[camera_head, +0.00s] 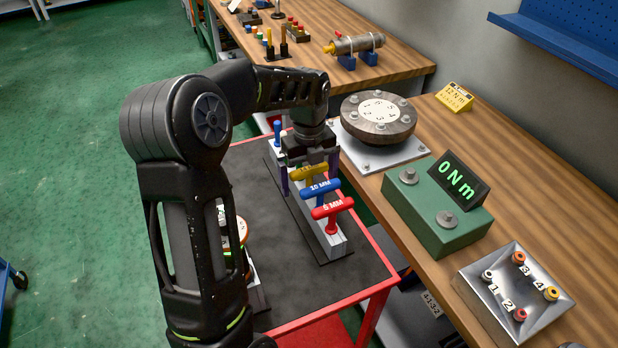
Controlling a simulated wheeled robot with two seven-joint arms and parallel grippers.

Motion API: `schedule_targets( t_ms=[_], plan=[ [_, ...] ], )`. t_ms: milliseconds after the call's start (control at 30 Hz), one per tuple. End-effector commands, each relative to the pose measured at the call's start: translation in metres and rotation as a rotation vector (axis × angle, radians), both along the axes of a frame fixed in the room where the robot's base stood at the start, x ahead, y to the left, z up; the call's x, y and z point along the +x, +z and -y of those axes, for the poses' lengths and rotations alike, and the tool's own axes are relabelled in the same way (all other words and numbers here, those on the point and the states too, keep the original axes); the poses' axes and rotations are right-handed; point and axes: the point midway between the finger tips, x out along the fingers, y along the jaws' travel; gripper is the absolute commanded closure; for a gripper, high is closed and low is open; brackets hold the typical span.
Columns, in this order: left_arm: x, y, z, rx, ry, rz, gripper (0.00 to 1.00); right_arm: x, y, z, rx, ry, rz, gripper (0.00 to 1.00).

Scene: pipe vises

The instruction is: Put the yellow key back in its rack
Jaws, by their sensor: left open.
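The yellow T-handled key (296,175) stands upright in line with the other keys at the grey rack (336,246) on the cart. Its shaft is mostly hidden, so I cannot tell how deep it sits. My left gripper (309,174) points down right at the yellow handle, its fingers apart on either side of it. It is open; I cannot tell whether a finger touches the handle. In front of the yellow key stand a blue key (320,191) and a red key (332,208). My right gripper is not in view.
Another blue handle (277,130) stands at the rack's far end. The dark cart top (290,290) has a red rim. The wooden bench (440,140) at the right bears a round flange (378,118), a green torque tester (430,215) and a metal numbered box (512,290).

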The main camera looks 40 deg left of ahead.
Motion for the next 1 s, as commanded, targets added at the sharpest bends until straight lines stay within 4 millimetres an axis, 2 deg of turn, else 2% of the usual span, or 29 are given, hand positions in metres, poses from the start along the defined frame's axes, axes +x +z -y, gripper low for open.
schedule_targets(
  t_ms=[67, 500, 667, 1000],
  plan=[
    [0.000, 0.002, 0.000, 0.000, 0.000, 0.001, 0.00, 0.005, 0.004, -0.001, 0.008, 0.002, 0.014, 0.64],
    [0.001, 0.071, -0.001, 0.001, 0.000, 0.002, 0.00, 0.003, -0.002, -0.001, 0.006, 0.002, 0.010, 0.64],
    [0.000, 0.078, 0.000, 0.000, 0.000, 0.000, 0.00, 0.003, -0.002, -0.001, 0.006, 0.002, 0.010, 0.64],
    [0.000, 0.078, 0.000, 0.000, 0.000, 0.000, 0.00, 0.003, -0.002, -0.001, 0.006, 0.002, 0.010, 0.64]
  ],
)
